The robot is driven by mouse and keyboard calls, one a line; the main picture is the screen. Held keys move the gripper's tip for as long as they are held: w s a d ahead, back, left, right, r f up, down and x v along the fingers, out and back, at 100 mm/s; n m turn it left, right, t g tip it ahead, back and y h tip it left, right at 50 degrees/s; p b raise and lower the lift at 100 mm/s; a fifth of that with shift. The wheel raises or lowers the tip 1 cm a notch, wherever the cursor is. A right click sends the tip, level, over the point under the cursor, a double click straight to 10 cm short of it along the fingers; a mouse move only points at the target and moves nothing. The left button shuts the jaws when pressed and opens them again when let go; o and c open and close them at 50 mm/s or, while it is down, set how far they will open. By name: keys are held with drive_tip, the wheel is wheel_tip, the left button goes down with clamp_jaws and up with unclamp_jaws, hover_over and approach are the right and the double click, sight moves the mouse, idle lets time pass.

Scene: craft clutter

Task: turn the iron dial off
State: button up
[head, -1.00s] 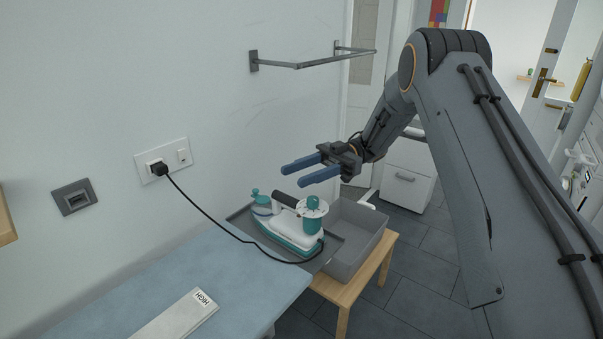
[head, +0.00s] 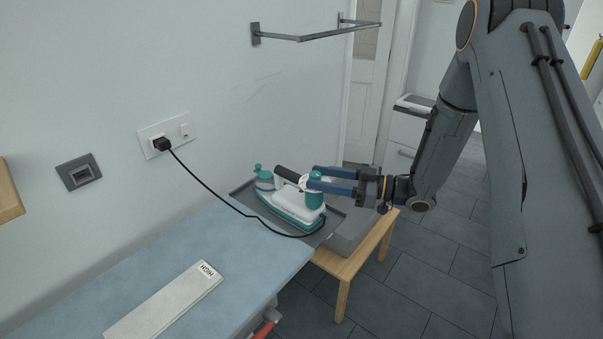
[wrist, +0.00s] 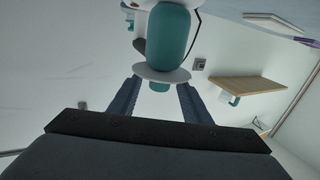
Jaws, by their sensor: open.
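The white and teal iron (head: 290,207) rests on the grey tray at the far end of the ironing board. Its dial is a white disc with a small teal knob on top of a teal post (head: 315,202). In the wrist view the white disc (wrist: 160,75) and knob (wrist: 160,87) lie between my fingertips. My gripper (head: 318,179) is open and level, coming from the right, with its blue fingers on either side of the dial's top. In the head view the fingers partly hide the disc. I cannot tell whether they touch the knob, nor read the dial's setting.
The black cord runs from the iron to a plug (head: 162,145) in the wall socket. The blue ironing board (head: 215,240) carries a strip marked HIGH (head: 165,300). A wall rail (head: 310,37) is above.

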sight(302, 182)
drive_tip(key=shift+p+x, duration=0.95)
drive_tip(key=shift+x, duration=1.85)
drive_tip(key=c, duration=1)
drive_tip(key=n+g+b, duration=0.2)
drive_tip(key=shift+s+g+y+b, duration=0.2)
drive_tip(key=shift+g+y+b, duration=0.1)
drive_tip(key=shift+g, duration=0.1)
drive_tip(key=shift+c, duration=0.2)
drive_tip(key=shift+s+n+g+b, duration=0.3)
drive_tip(key=shift+n+g+b, duration=0.4)
drive_tip(key=shift+g, duration=0.5)
drive_tip(key=shift+r, duration=0.1)
drive_tip(key=o, duration=1)
drive_tip(key=shift+o, duration=0.2)
